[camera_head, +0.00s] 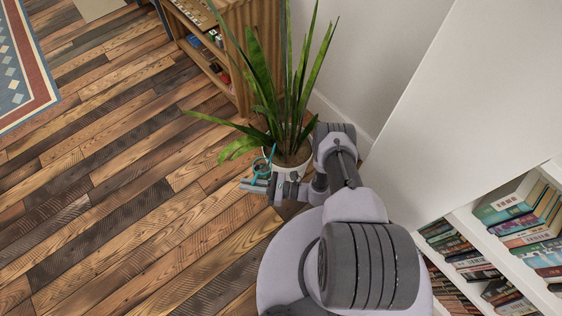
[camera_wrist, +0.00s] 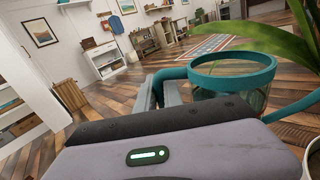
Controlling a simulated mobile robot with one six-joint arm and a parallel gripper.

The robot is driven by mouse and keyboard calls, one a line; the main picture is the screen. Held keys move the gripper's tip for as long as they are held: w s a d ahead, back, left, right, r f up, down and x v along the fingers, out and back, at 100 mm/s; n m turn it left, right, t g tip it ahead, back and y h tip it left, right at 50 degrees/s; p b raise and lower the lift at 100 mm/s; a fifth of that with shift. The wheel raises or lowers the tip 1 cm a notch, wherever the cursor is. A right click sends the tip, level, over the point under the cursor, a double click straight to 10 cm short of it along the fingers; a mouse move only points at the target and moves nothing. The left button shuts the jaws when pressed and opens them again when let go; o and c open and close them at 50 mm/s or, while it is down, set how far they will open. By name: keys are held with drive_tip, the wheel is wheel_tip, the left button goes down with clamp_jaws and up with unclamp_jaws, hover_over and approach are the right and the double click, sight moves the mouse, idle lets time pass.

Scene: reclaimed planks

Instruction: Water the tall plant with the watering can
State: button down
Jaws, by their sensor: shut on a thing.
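The tall plant (camera_head: 290,85) has long green leaves and stands in a white pot (camera_head: 292,162) on the plank floor. My gripper (camera_head: 258,184) is low beside the pot's front left. It is shut on the watering can (camera_head: 263,162), which has teal trim. In the wrist view, the can's teal rim (camera_wrist: 232,70) and clear body are just beyond my gripper (camera_wrist: 160,93). A teal tube curves from the can to the right, towards the pot (camera_wrist: 314,158). Plant leaves (camera_wrist: 245,40) hang over the can. The can's lower part is hidden, and I cannot tell its water level.
A wooden shelf unit (camera_head: 240,45) stands behind the plant, against a white wall (camera_head: 365,50). A white bookcase (camera_head: 470,222) with books is at the lower right. A patterned rug (camera_head: 22,70) lies at far left. The plank floor (camera_head: 120,180) between is clear.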

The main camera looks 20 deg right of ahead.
drive_tip(key=shift+w+d+r+m+y, duration=0.1)
drive_tip(key=shift+w+d+r+m, duration=0.1)
drive_tip(key=shift+r+m, duration=0.25)
drive_tip(key=shift+w+d+r+m+y, duration=0.1)
drive_tip(key=shift+w+d+r+m, duration=0.15)
drive_tip(key=shift+r, duration=0.35)
drive_tip(key=shift+w+d+r+m+y, duration=0.1)
drive_tip(key=shift+w+d+r+m, duration=0.15)
drive_tip(key=shift+r, duration=0.25)
drive_tip(key=shift+w+d+r+m+t, duration=0.15)
drive_tip(key=shift+d+r+m+t, duration=0.15)
drive_tip(key=shift+r, duration=0.2)
drive_tip(key=shift+w+r+m, duration=0.15)
drive_tip(key=shift+r+m, duration=0.1)
drive_tip(key=shift+w+d+r, duration=0.1)
drive_tip(key=shift+d+r, duration=0.1)
drive_tip(key=shift+r, duration=0.05)
drive_tip(key=shift+w+d+r+m+t, duration=0.15)
drive_tip(key=shift+w+d+r+m, duration=0.4)
drive_tip(key=shift+r+m, duration=0.2)
drive_tip(key=shift+w+d+r+m+t, duration=0.15)
drive_tip(key=shift+w+d+r+m, duration=0.45)
drive_tip(key=shift+r, duration=0.25)
idle(2.3)
drive_tip(key=shift+s+a, duration=0.1)
drive_tip(key=shift+s, duration=0.05)
